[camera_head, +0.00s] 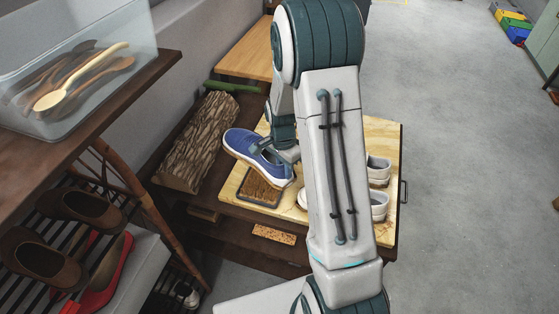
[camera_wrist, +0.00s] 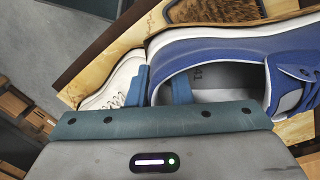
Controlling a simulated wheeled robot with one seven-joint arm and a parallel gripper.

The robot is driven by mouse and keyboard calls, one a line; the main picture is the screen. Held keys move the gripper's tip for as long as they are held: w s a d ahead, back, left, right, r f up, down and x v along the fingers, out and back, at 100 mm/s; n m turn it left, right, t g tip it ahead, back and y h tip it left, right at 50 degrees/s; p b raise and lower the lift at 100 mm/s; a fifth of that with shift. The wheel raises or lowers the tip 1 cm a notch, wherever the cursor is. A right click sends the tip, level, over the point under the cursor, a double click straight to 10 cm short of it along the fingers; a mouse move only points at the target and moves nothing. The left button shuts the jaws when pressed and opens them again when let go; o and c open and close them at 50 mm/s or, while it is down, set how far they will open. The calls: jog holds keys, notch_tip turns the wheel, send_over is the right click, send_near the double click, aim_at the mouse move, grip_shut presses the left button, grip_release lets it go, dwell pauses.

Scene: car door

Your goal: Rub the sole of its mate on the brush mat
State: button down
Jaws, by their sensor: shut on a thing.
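My gripper (camera_head: 287,152) is shut on the rim of a blue shoe (camera_head: 250,146) with a white sole. In the wrist view the fingers (camera_wrist: 160,88) pinch the side wall of this blue shoe (camera_wrist: 220,50). The shoe is slightly tilted, its sole facing down. The brush mat (camera_head: 258,188), brown bristles in a dark frame, lies on the light wooden board just below the shoe. It also shows at the top of the wrist view (camera_wrist: 225,9). I cannot tell whether the sole touches the bristles. No second blue shoe is visible.
A pair of white shoes (camera_head: 378,205) stands on the board (camera_head: 388,135) right of the mat, partly behind my arm. A log (camera_head: 203,138) lies at left. A clear bin of wooden spoons (camera_head: 130,40) stands on a shelf, with brown shoes (camera_head: 42,262) below.

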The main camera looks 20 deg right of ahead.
aim_at(283, 184)
jog(key=shift+s+a+f+b, duration=0.1)
jog(key=shift+s+f+b, duration=0.05)
jog(key=shift+f+b, duration=0.25)
notch_tip(283, 184, down, 5)
jog(key=b, duration=0.2)
jog(key=shift+a+r+b, duration=0.1)
jog(key=shift+a+b, duration=0.05)
jog(key=shift+b, duration=0.25)
jog(key=shift+f+b, duration=0.45)
jog(key=shift+f, duration=0.1)
jog(key=shift+s+f, duration=0.1)
jog(key=shift+f, duration=0.05)
dwell(1.0)
